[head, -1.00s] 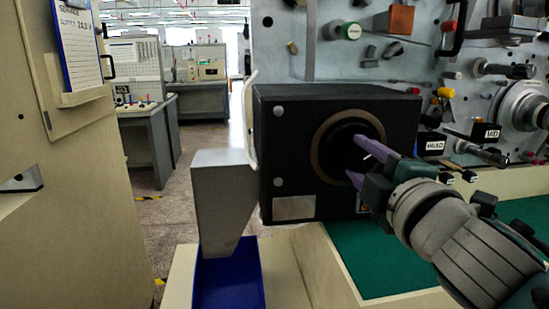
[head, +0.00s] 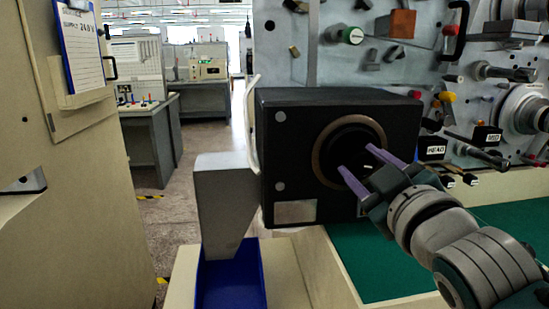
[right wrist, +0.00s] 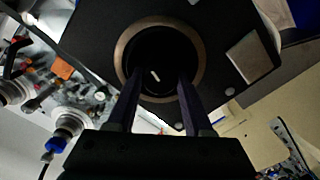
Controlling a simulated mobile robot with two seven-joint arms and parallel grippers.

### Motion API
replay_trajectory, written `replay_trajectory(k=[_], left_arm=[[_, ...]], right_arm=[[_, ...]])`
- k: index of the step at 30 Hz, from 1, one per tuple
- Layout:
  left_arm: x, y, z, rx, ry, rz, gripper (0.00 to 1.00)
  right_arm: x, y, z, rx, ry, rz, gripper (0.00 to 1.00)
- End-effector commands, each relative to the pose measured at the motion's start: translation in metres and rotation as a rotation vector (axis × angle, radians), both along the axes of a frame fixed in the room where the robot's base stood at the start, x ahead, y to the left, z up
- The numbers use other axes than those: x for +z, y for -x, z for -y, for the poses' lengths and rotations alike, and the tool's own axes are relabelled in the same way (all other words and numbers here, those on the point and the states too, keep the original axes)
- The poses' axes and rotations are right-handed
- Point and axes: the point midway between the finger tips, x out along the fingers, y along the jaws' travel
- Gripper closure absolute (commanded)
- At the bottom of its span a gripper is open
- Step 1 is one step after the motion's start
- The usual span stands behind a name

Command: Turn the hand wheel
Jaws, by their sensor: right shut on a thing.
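The hand wheel (head: 350,142) is a round black disc inside a brown ring on the front face of a black box (head: 290,150). My right gripper (head: 354,158) reaches in from the lower right, its two purple fingers shut on the wheel. In the right wrist view, the fingers (right wrist: 159,78) lie on either side of the dark wheel (right wrist: 158,55), and a short white mark shows on the wheel between them. The exact finger contact is too dark to see. My left gripper is not in view.
A grey chute (head: 222,200) stands left of the box above a blue tray (head: 230,285). A green mat (head: 375,260) lies below the box. A panel with knobs, levers and labels (head: 432,148) rises behind and to the right. A clipboard (head: 80,45) hangs at far left.

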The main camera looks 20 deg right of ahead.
Motion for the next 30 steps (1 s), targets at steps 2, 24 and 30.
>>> replay_trajectory(k=[2,24,30], left_arm=[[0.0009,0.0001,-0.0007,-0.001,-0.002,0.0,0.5],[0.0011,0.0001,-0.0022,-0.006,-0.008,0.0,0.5],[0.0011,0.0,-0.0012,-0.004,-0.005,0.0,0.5]], right_arm=[[0.0012,-0.0001,-0.0001,0.0,-0.02,0.007,1.0],[0.0007,-0.0001,-0.0002,0.0,-0.042,0.012,0.29],[0.0004,-0.0001,-0.0001,0.001,-0.042,0.011,0.19]])
